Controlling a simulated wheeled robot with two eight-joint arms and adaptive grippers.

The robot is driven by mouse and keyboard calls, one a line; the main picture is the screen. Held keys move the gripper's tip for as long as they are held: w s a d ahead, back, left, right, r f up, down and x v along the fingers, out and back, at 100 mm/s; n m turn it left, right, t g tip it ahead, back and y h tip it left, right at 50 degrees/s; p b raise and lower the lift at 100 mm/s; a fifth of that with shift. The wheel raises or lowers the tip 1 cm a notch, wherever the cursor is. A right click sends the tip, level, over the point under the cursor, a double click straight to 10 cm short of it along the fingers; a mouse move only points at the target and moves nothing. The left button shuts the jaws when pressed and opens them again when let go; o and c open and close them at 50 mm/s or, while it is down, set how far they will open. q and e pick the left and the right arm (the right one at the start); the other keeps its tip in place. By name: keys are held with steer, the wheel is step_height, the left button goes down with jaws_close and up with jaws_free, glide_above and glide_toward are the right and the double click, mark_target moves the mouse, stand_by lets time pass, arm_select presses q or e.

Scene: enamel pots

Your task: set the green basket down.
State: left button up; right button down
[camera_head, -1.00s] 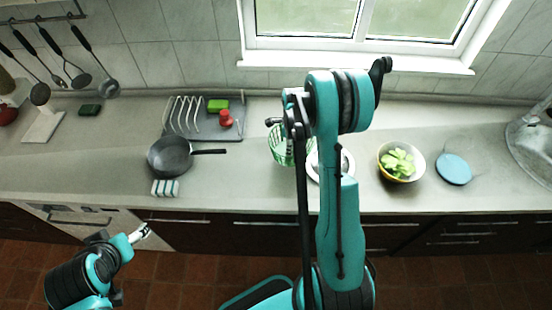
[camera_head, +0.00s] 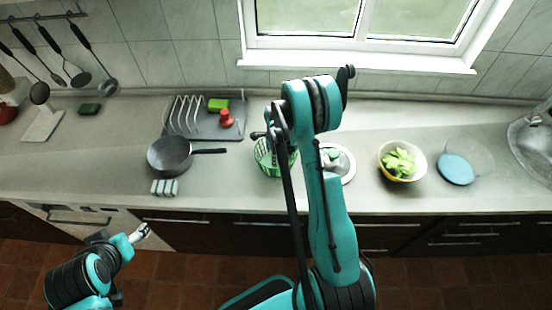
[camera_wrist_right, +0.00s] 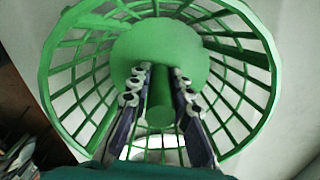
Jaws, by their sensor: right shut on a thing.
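The green basket (camera_head: 263,158) is an open lattice bowl, left of my right arm in the head view and partly hidden by it. It fills much of the right wrist view (camera_wrist_right: 245,62), with a solid round base and a central post (camera_wrist_right: 160,98). My right gripper (camera_wrist_right: 160,80) is shut on that post, one finger on each side. I cannot tell whether the basket touches the grey counter (camera_head: 225,185). My left gripper (camera_head: 142,232) is low at the left, in front of the cabinets and away from the basket; its jaw opening is unclear.
A white plate (camera_head: 349,173) with something green lies right of the basket, partly behind my arm. A bowl of green pieces (camera_head: 398,161) and a blue disc (camera_head: 455,169) are further right. A black pan (camera_head: 170,155) and a rack (camera_head: 190,120) stand left. Counter front of the basket is clear.

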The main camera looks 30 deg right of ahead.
steer(key=shift+f, duration=0.2)
steer(key=c, duration=1.4)
jaws_free()
steer(key=shift+r, duration=0.1)
